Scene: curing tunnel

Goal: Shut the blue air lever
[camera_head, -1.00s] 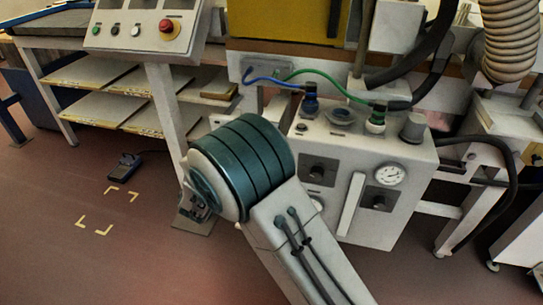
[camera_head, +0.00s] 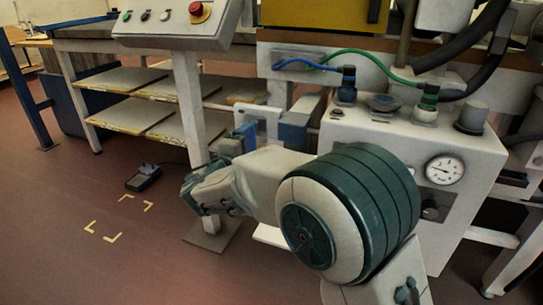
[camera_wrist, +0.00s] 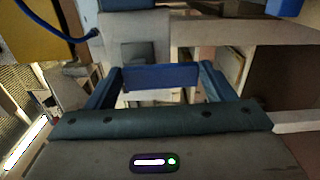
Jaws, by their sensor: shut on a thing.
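The blue air lever (camera_wrist: 155,76) shows in the wrist view as a blue bar lying across between my fingers. My gripper (camera_wrist: 158,84) is shut on it, with one finger at each end of the bar. In the head view my gripper (camera_head: 292,131) is beside the left end of the white air unit (camera_head: 365,135), below the blue hose. There I cannot tell the lever apart from my blue fingers. My own elbow and forearm hide the unit's lower front.
A control box (camera_head: 178,20) with a red button stands at the upper left. Shelves (camera_head: 130,95) are behind my arm. A pressure gauge (camera_head: 444,169) is on the unit's front. A foot pedal (camera_head: 143,178) lies on the floor.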

